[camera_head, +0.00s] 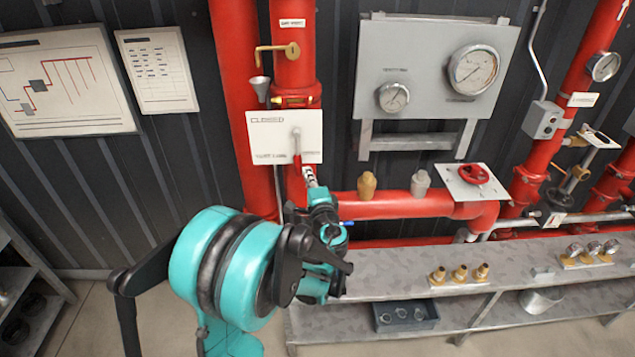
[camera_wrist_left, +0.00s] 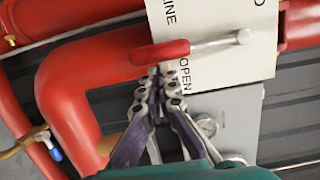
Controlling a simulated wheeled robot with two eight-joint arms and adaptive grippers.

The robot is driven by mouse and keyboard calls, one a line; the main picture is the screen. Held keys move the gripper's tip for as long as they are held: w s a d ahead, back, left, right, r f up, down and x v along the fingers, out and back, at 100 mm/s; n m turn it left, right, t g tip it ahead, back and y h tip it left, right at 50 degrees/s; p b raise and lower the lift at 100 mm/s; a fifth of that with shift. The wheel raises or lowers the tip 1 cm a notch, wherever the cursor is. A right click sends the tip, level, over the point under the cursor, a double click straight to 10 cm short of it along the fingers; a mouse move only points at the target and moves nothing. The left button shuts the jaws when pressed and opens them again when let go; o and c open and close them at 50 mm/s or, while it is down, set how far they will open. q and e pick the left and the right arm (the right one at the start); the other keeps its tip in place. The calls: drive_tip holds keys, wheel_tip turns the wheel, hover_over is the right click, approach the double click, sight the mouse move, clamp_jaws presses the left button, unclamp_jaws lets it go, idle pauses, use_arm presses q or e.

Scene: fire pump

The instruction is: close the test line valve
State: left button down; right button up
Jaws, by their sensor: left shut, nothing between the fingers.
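The test line valve is a lever on a white plate (camera_head: 265,132) mounted on the red pipework. The plate reads CLOSED at its upper left; in the left wrist view the same plate (camera_wrist_left: 225,65) shows the words LINE and OPEN. The metal lever (camera_head: 296,140) hangs down from its pivot and ends in a red grip. In the left wrist view the red grip (camera_wrist_left: 160,52) lies beside the word OPEN. My left gripper (camera_head: 310,177) is shut and empty, its fingertips right by the grip; I cannot tell whether they touch. My right gripper is out of view.
A red horizontal pipe (camera_head: 400,206) with a red handwheel (camera_head: 474,174) runs right of my left gripper. A gauge panel (camera_head: 430,65) hangs above it. A grey bench (camera_head: 390,285) with brass fittings stands below. A brass lever (camera_head: 278,50) is above the plate.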

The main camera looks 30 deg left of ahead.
use_arm(q)
drive_tip(key=shift+w+a, duration=0.1)
drive_tip(key=shift+a, duration=0.1)
drive_tip(key=shift+a+f, duration=0.1)
drive_tip(key=shift+a, duration=0.05)
idle(0.3)
drive_tip(key=shift+s+a+m+b, duration=0.25)
drive_tip(key=shift+m+b, duration=0.05)
drive_tip(key=shift+m, duration=0.1)
drive_tip(key=shift+s+a+m, duration=0.15)
drive_tip(key=shift+m, duration=0.15)
